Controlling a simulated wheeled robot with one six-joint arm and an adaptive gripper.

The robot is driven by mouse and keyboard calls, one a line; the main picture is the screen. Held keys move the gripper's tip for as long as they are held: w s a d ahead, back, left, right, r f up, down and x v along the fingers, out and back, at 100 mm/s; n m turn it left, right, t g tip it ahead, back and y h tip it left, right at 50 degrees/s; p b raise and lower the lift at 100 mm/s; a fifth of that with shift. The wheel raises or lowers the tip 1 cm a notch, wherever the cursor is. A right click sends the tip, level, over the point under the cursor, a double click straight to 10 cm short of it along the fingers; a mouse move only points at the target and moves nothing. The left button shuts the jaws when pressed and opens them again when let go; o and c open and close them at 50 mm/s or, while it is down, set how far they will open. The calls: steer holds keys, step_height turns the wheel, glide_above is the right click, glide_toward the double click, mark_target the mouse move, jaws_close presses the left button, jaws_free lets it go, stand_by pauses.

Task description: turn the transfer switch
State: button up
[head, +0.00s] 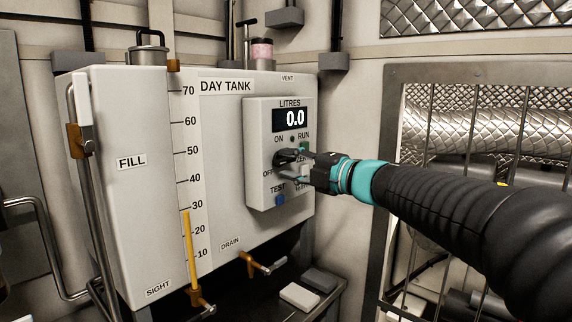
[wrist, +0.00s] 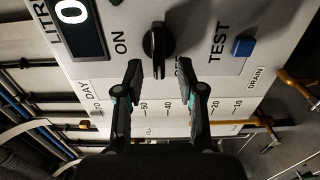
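The switch is a black rotary knob (wrist: 158,42) on the grey panel (head: 261,185) of the day tank. Its grip bar stands upright in the wrist view, between the ON and TEST labels. In the head view the knob (head: 284,157) is partly covered by my gripper, below the ON label and near OFF. My gripper (head: 299,166) is open in front of the panel. In the wrist view its two fingertips (wrist: 158,67) are on either side of the knob's lower end, with a gap on each side. Whether the fingertips reach the knob's depth is unclear.
A drain valve (head: 262,263) sits below on the tank (head: 215,235). A barred metal frame (head: 377,190) stands to the right, behind my arm.

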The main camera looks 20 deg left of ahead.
steer(key=v, duration=1)
steer(key=shift+s+d, duration=0.15)
steer(key=w+d+f+m+t+h, duration=0.5)
steer(key=w+d+m+t+h, duration=0.4)
steer(key=m, duration=0.3)
steer(key=d+f+m+h, duration=0.4)
steer(key=d+m, duration=0.2)
steer(key=d, duration=0.1)
steer(key=s+d+f+m+g+h+p, duration=0.2)
steer(key=s+d+f+m+g+h, duration=0.3)
steer(key=s+d+f+m, duration=0.3)
steer(key=s+d+f+m+g+p, duration=0.1)
steer(key=s+f+m+g, duration=0.1)
steer(key=s, duration=1)
steer(key=s+d+f+m+g+y+p, duration=0.1)
steer(key=s+f+m+g+p, duration=0.1)
steer(key=s, duration=1.1)
steer(key=shift+f+m+g, duration=0.6)
steer(key=shift+f+m, duration=0.2)
